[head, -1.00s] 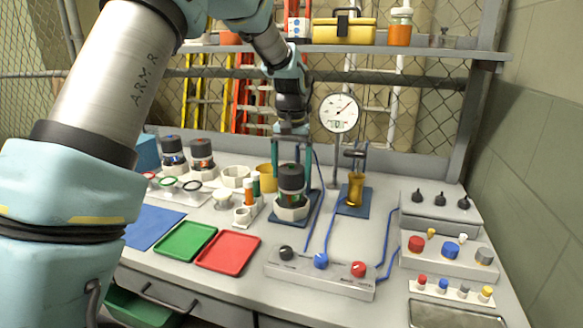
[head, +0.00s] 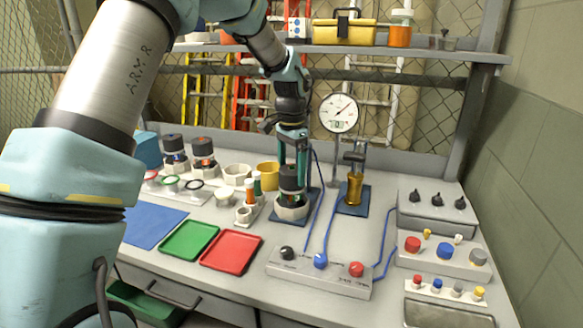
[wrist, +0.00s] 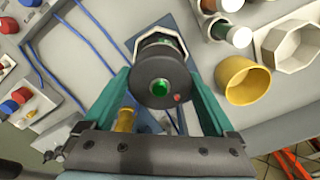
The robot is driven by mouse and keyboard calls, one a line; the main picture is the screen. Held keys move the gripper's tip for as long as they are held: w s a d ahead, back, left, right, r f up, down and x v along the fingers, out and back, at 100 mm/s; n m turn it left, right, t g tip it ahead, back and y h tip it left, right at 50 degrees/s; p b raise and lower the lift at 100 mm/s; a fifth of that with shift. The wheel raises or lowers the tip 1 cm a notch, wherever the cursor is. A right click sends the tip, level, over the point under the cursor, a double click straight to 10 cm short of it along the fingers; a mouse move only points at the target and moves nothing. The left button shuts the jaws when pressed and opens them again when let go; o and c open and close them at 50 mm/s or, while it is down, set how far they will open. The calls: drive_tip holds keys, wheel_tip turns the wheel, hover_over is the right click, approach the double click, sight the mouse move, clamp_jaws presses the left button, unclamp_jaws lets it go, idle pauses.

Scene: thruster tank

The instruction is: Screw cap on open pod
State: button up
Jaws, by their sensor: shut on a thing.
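A pod with a dark round cap (head: 291,171) stands upright in a white octagonal holder (head: 292,211) on a blue base plate, at the middle of the bench. The cap (wrist: 160,87) also shows in the wrist view, with a green centre and a small red dot at its rim. The cap sits on the pod; whether it is threaded tight cannot be told. My gripper (head: 291,164) comes down from above, its teal fingers on both sides of the cap. In the wrist view my gripper (wrist: 160,90) is shut on the cap. The pod's body is partly hidden by the cap there.
Two capped pods (head: 203,153) stand at the back left. A yellow cup (head: 267,175) and white holders are left of the pod. A dial gauge (head: 338,115) stands behind right. A control box (head: 318,275) and red tray (head: 232,252) lie in front.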

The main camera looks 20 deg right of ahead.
sight(292, 166)
drive_tip(key=shift+s, duration=0.1)
drive_tip(key=o, duration=0.9)
drive_tip(key=shift+r, duration=0.1)
wheel_tip(292, 166, up, 11)
drive_tip(key=shift+f+b, duration=0.2)
drive_tip(key=shift+b, duration=1)
drive_tip(key=a+f+n, duration=0.3)
drive_tip(key=a+n, duration=0.1)
drive_tip(key=a, duration=0.6)
drive_tip(key=a+f+n, duration=0.3)
drive_tip(key=a, duration=0.7)
drive_tip(key=s+a+f+n, duration=0.2)
drive_tip(key=s+a, duration=0.1)
drive_tip(key=a, duration=0.2)
drive_tip(key=s+a+f+n+t, duration=0.1)
drive_tip(key=s+a+f+n, duration=0.1)
drive_tip(key=a, duration=0.4)
drive_tip(key=s+a+f+n, duration=0.2)
drive_tip(key=s+a+n, duration=0.1)
drive_tip(key=s+a, duration=0.2)
drive_tip(key=shift+s+a+n+t, duration=0.3)
drive_tip(key=shift+s+n, duration=0.1)
